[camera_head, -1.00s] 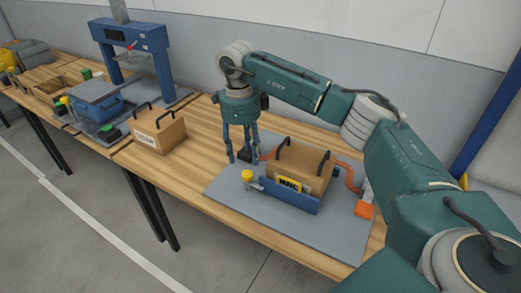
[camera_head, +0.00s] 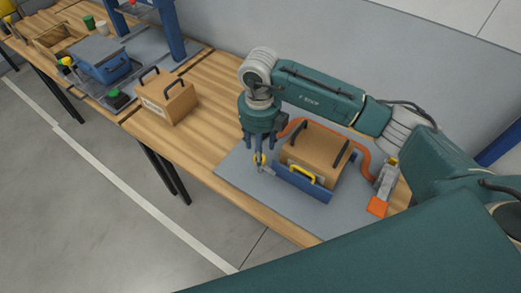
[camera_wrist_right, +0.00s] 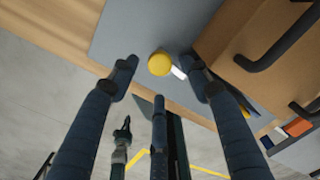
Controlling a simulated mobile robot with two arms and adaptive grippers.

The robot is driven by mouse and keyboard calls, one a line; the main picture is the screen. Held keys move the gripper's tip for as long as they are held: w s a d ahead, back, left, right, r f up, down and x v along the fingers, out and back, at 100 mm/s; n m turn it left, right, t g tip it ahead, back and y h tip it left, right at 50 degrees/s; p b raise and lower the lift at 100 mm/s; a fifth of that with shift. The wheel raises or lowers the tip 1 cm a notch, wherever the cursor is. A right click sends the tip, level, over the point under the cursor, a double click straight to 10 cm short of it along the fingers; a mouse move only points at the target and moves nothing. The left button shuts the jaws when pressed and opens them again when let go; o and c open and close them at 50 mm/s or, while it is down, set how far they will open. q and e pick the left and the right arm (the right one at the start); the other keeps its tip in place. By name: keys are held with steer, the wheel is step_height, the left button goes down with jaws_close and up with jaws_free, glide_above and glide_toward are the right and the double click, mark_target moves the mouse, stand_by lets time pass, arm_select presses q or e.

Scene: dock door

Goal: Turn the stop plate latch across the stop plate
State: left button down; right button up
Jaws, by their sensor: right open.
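The stop plate (camera_head: 300,187) is a low blue wall along the front of the brown box on the grey board. The latch's yellow knob (camera_wrist_right: 159,64) is at the plate's left end; a short pale piece (camera_wrist_right: 179,72) shows beside it. In the head view the knob (camera_head: 260,159) is partly hidden by fingers. My right gripper (camera_head: 259,163) points down at the knob. In the right wrist view its open fingers (camera_wrist_right: 163,75) stand either side of the knob; contact is unclear. A small dark claw, apparently my left gripper (camera_wrist_right: 122,133), shows far off in that view.
The brown box (camera_head: 316,146) with black handles stands close behind the plate. An orange hose (camera_head: 362,160) curves round it to a grey fitting and orange block (camera_head: 377,207). Another handled box (camera_head: 166,101) stands left. The grey board (camera_head: 250,180) is clear at front left.

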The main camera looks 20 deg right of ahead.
step_height(320, 180, down, 3)
steer(key=shift+w+f+p, duration=0.1)
steer(key=shift+f+p, duration=0.1)
steer(key=shift+p, duration=0.15)
steer(key=shift+f, duration=0.3)
steer(key=shift+c, duration=1.2)
steer(key=c, duration=0.9)
steer(key=shift+f+n+b, duration=0.15)
steer(key=shift+n+b, duration=0.35)
steer(key=shift+b, duration=0.35)
arm_select(q)
steer(key=w, duration=0.3)
steer(key=shift+d+f+t, duration=0.25)
steer(key=shift+d+t, duration=0.05)
steer(key=shift+d, duration=0.05)
arm_select(e)
steer(key=shift+r, duration=0.2)
